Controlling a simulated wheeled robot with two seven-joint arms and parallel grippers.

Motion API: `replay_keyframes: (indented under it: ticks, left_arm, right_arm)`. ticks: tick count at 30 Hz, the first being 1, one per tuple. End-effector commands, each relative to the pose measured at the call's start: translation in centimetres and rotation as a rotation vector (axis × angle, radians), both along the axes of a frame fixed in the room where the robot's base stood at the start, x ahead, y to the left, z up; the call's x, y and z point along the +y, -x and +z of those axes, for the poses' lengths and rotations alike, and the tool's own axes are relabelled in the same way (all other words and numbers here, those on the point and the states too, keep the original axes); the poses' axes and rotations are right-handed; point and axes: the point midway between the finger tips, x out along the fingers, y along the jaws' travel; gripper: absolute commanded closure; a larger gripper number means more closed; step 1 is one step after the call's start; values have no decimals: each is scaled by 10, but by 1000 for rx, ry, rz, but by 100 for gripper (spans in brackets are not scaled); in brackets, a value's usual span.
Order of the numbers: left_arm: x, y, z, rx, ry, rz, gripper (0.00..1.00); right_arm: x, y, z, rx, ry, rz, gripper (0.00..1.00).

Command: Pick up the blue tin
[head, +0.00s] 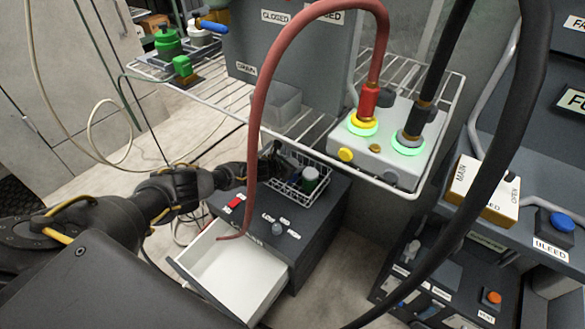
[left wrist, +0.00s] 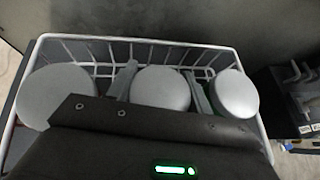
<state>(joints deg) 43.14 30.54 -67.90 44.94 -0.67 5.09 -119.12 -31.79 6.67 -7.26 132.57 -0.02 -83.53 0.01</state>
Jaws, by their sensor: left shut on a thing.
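A white wire basket (head: 327,187) stands on top of a dark cabinet and holds three tins in a row. In the left wrist view, the basket (left wrist: 150,41) shows three pale round lids: a left tin (left wrist: 50,93), a middle tin (left wrist: 160,88) and a right tin (left wrist: 236,93). My left gripper (head: 284,168) reaches into the basket. Its two fingers stand on either side of the middle tin, shut on it.
Below the basket, the cabinet's white drawer (head: 235,270) is pulled open. A wire shelf (head: 225,95) runs above and behind. A red hose (head: 262,90) hangs close to my left gripper, and a thick black hose (head: 520,120) crosses the right side.

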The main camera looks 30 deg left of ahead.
Motion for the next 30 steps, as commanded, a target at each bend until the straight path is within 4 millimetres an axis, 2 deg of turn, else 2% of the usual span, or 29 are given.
replay_keyframes:
  ticks: [5,11,21,30]
  left_arm:
    - [0,0,8,-2,1,0,78]
    - [0,-1,38,-3,1,-1,78]
    - [39,45,97,0,-2,0,78]
    - [74,87,119,-1,-2,1,78]
  right_arm:
    - [0,-1,1,-3,-1,0,64]
    - [2,-5,-27,20,0,2,64]
    - [2,-2,-79,51,2,8,64]
    - [2,1,-91,56,2,9,64]
